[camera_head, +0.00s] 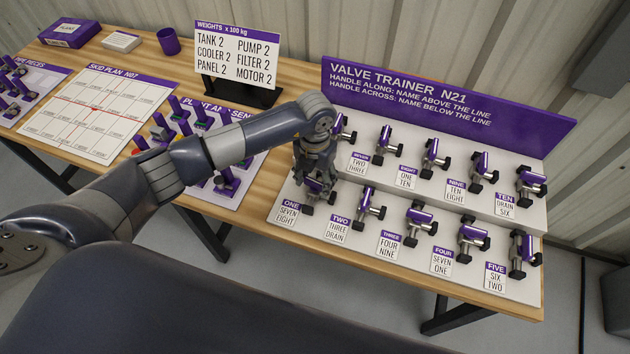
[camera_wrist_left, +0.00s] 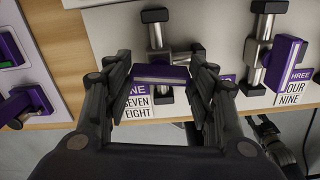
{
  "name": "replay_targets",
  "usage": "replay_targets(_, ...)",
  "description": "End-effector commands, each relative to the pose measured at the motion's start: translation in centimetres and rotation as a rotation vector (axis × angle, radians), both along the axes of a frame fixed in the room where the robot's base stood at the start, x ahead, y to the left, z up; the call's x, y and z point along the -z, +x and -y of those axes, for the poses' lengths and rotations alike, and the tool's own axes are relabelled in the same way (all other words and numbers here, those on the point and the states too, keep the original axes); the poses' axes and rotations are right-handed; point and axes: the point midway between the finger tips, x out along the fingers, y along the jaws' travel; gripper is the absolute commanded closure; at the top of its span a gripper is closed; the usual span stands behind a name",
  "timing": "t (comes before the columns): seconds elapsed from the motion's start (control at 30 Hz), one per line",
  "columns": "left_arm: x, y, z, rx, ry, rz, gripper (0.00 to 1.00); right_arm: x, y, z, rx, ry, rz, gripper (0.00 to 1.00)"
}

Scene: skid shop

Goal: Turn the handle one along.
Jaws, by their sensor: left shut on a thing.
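The valve trainer (camera_head: 480,172) is a pale stepped board with two rows of small valves and a purple sign. My left gripper (camera_head: 317,170) is at valve ONE, at the left end of the front row. In the left wrist view its fingers (camera_wrist_left: 163,78) are shut on the purple handle (camera_wrist_left: 160,72), one on each side. The metal valve body (camera_wrist_left: 155,35) shows beyond the handle. The ONE card (camera_head: 286,212) reads SEVEN above the line and EIGHT below. The gripper hides part of the valve in the head view.
Valve TWO (camera_head: 370,207) stands just right of the gripper. Back-row valves (camera_head: 383,142) stand close behind. A plan sheet (camera_head: 98,113), purple-handled pieces and a weights sign (camera_head: 238,52) occupy the table's left. A dark jointed part (camera_wrist_left: 270,137) shows below the table edge.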

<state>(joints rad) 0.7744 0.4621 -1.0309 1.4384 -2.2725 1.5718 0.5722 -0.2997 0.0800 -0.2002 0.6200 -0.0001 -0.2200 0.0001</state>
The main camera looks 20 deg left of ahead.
Motion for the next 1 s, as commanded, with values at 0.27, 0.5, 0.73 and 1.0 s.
replay_targets(0.27, 0.5, 0.2, -0.1, 0.251, 0.002, 0.005, 0.72, 3.8, 0.0, -0.2, 0.002, 0.003, -0.001, 0.68)
replay_targets(0.5, 0.6, 0.2, -0.1, 0.48, 0.003, 0.005, 0.72, 6.9, 0.0, -0.2, 0.002, 0.002, 0.0, 0.68)
replay_targets(0.73, 0.6, 0.1, 0.0, 0.698, 0.002, 0.004, 0.72, 9.9, 0.0, -0.2, 0.002, 0.002, 0.0, 0.68)
replay_targets(1.0, 0.6, 0.1, 0.0, 0.953, 0.003, 0.005, 0.72, 13.5, 0.0, -0.1, 0.001, 0.002, 0.0, 0.68)
